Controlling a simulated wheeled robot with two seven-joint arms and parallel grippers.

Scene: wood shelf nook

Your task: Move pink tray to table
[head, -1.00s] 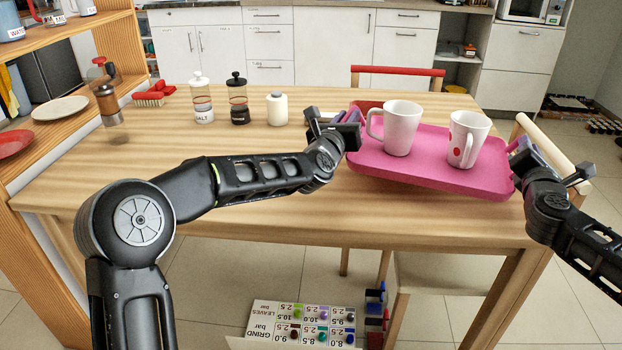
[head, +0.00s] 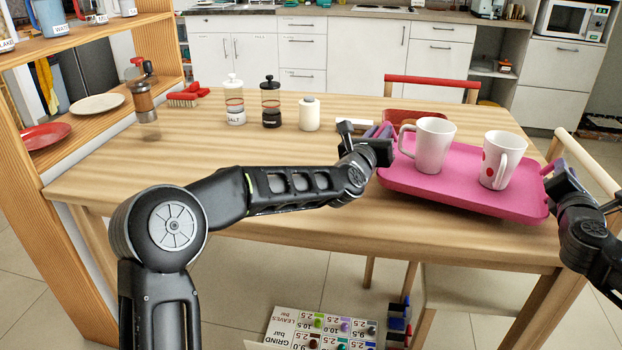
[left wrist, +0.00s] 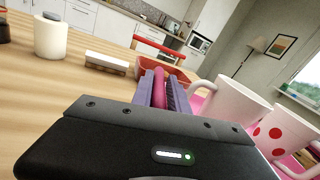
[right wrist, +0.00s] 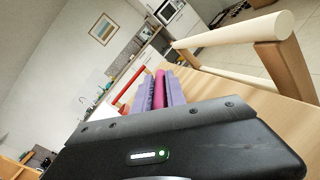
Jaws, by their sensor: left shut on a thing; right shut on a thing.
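The pink tray (head: 455,193) is at the right end of the wooden table (head: 290,165), close to its front edge. I cannot tell whether it touches the tabletop or hangs just above it. Two white mugs stand upright on it: a plain one (head: 432,147) and one with red dots (head: 498,165). My left gripper (head: 385,137) is shut on the tray's left rim; the left wrist view shows the pink rim (left wrist: 159,88) between its purple fingers. My right gripper (head: 555,176) is shut on the right rim, and the rim shows in the right wrist view (right wrist: 160,88).
A salt shaker (head: 235,105), a black-topped shaker (head: 271,105) and a white jar (head: 309,115) stand left of the tray. A reddish bowl (head: 413,116) sits behind it. Chairs stand behind (head: 432,82) and right (head: 590,160).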

